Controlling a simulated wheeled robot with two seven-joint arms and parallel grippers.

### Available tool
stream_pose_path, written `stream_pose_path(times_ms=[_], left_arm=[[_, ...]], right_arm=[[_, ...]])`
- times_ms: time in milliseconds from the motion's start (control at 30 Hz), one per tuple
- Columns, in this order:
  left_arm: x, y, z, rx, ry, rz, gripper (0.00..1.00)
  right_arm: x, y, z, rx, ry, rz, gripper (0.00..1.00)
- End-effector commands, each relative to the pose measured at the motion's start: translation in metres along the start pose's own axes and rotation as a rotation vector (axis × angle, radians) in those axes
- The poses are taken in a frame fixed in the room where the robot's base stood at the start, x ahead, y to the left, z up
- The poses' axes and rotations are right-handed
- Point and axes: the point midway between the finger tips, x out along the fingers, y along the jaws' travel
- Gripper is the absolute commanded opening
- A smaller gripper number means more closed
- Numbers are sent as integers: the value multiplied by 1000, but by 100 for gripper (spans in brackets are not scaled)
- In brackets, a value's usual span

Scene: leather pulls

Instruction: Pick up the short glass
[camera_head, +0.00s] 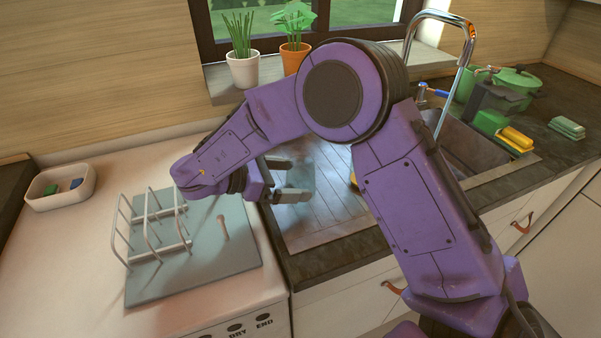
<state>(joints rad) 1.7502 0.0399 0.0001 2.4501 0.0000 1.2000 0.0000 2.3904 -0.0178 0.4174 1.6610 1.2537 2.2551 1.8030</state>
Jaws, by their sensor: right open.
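The short glass (301,177) is a clear, faintly bluish tumbler on the wooden drainboard (335,205) left of the sink. My right arm reaches across from the right, and its gripper (296,181) is at the glass. The gripper is open, with one dark finger on the far side and one on the near side. The glass shows at the fingertips, partly between them. I cannot tell whether either finger touches it. My left gripper is not in view.
A wire rack stands on a grey-blue mat (225,250) at left, with a small peg beside it. A white tray (60,187) is farther left. Two potted plants (243,68) stand on the sill. The faucet (465,50), sink and green pot (517,79) are at right.

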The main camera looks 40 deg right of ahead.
Motion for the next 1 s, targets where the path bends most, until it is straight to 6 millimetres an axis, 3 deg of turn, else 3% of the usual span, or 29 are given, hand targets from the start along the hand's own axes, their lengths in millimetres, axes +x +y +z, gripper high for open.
stream_pose_path(times_ms=[33,167,400,600,1000], left_arm=[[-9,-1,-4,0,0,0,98],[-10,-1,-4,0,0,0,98],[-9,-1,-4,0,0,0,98],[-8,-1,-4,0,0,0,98],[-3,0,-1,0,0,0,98]], right_arm=[[8,-1,6,-3,1,-4,100],[26,0,2,-3,1,-2,100],[28,0,1,0,0,0,100],[28,0,1,0,0,0,41],[24,0,10,4,1,2,40]])
